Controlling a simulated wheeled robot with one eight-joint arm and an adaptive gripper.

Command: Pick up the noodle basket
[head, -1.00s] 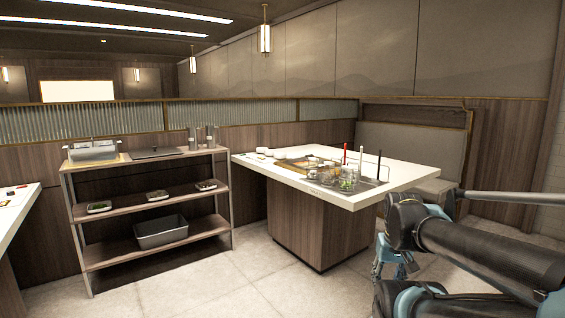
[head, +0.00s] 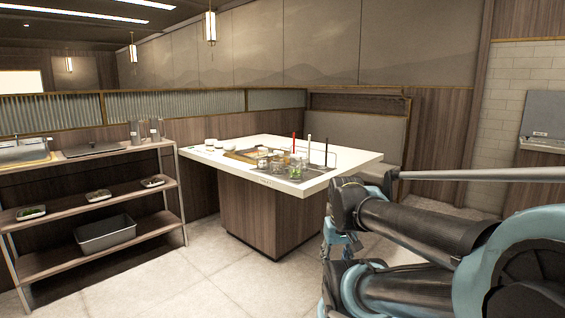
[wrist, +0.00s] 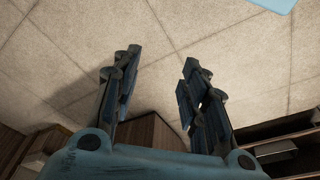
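Small cups and clear, basket-like containers (head: 294,171) sit in and around the sunken well area of the white-topped counter (head: 352,161). Upright handles rise there: a red one (head: 294,143), a black one (head: 308,147) and another dark one (head: 326,152). At this size I cannot tell which of these is the noodle basket. My gripper (wrist: 160,65) is open and empty in the wrist view, with bare floor tiles beyond its fingers. In the head view it hangs low in front of the counter's right side, mostly hidden by my arm.
A wooden shelf rack (head: 85,205) stands at the left, with small trays and a grey bin (head: 105,234) on it. A bench (head: 360,140) is behind the counter. Tiled floor (head: 215,275) is clear in front of the counter.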

